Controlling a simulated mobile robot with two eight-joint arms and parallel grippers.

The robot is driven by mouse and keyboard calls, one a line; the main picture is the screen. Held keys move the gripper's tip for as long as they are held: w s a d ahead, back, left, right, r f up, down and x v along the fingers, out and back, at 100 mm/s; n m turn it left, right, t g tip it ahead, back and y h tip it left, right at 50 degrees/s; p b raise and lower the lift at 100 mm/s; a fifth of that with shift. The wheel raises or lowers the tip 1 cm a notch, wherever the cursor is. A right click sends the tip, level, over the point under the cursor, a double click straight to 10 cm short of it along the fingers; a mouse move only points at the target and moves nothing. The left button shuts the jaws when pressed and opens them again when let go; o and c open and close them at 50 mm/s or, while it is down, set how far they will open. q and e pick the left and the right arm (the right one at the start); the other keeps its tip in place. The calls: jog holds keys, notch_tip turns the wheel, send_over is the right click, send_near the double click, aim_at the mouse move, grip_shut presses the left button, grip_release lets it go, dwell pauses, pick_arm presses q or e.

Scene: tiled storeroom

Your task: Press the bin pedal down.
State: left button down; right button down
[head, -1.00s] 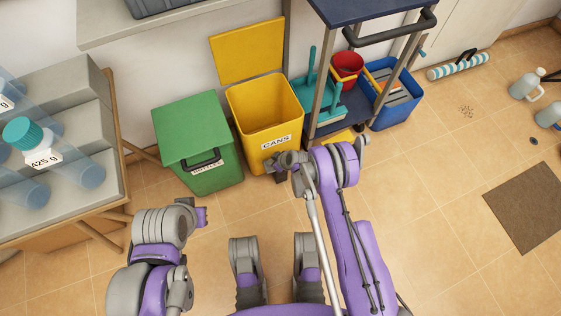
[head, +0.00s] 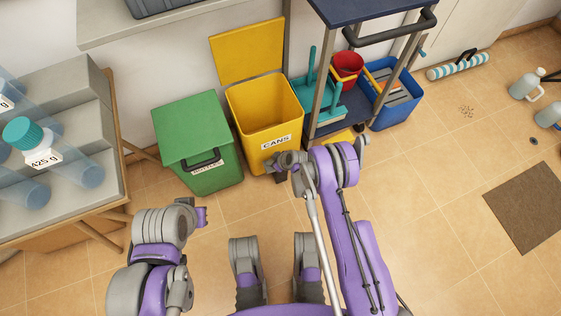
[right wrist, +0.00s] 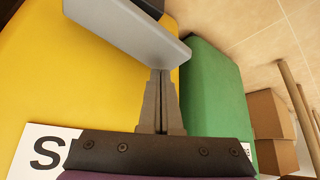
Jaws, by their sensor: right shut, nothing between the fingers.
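The yellow bin (head: 262,110) with the CANS label stands against the wall with its yellow lid (head: 248,50) raised. My right gripper (head: 279,174) is low at the bin's front and partly hidden by my own arm. In the right wrist view its fingers (right wrist: 160,100) are shut and empty, with their tips at the edge of a grey pedal plate (right wrist: 130,30) in front of the yellow wall. I cannot tell whether they press on it. In the head view the pedal is hidden by the gripper.
A green bin (head: 195,130) with its lid down stands close on the left. A cart (head: 350,112) with a red bucket (head: 347,65) and a blue crate (head: 392,108) are on the right. A shelf (head: 90,215) is at left. The front floor is clear.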

dwell(0.4)
jog(key=shift+f, duration=0.45)
jog(key=shift+f, duration=1.1)
jog(key=shift+s+d+r+p, duration=0.2)
jog(key=shift+s+r+p, duration=0.15)
jog(key=shift+s+r, duration=0.15)
jog(key=shift+s+d+r+p, duration=0.2)
jog(key=shift+s+r+p, duration=0.15)
jog(key=shift+s, duration=0.2)
jog(key=shift+s+d+r+p, duration=0.3)
jog(key=shift+s+r, duration=0.35)
jog(key=shift+s, duration=0.25)
jog(key=shift+s+d+r+p, duration=0.25)
jog(key=shift+s+r, duration=0.35)
jog(key=shift+s, duration=0.3)
